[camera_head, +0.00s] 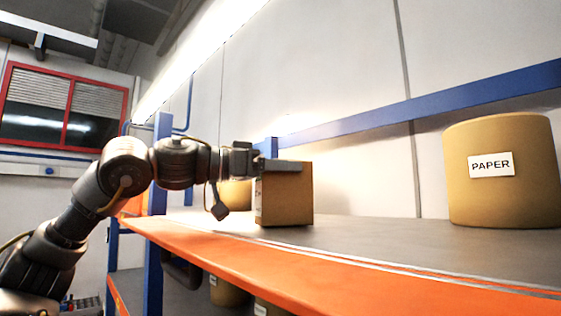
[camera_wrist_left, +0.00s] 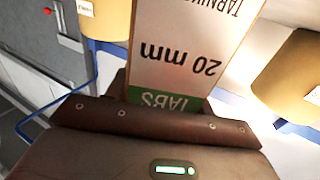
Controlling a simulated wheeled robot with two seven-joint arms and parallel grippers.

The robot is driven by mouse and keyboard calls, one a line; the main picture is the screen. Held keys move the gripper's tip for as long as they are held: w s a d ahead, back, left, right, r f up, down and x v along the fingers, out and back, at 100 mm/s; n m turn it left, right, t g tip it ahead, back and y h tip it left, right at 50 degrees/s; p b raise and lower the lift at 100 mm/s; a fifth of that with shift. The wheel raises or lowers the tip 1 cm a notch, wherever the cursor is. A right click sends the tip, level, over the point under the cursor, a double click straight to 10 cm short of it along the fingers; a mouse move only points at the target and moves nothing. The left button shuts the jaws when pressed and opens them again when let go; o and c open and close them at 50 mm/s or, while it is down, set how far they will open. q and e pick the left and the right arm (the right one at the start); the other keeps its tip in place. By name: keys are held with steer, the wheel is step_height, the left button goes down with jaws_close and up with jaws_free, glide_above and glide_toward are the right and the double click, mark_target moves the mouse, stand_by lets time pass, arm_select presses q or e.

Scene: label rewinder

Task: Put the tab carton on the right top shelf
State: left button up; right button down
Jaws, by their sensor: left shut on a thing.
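The tab carton (camera_head: 287,197) is a brown box on or just above the grey top shelf (camera_head: 365,245); I cannot tell whether it touches. In the left wrist view its white label (camera_wrist_left: 180,62) reads "20 mm" and "TABS" on a green band, upside down. My left gripper (camera_head: 280,166) reaches in from the left and is shut on the carton near its top. In the left wrist view the dark gripper body hides the near end of the carton. My right gripper is not in view.
A large tan drum labelled "PAPER" (camera_head: 500,175) stands to the right on the shelf. Another tan drum (camera_head: 235,193) is partly hidden behind my gripper. An orange beam (camera_head: 230,262) edges the shelf, and a blue rail (camera_head: 430,108) runs behind. Shelf between carton and PAPER drum is clear.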

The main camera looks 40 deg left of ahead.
arm_select(q)
steer(key=shift+d, duration=0.1)
steer(key=shift+d+f, duration=0.1)
steer(key=o, duration=0.8)
steer(key=shift+f+b, duration=0.1)
steer(key=shift+b, duration=0.2)
steer(key=o, duration=0.4)
steer(key=shift+o, duration=0.2)
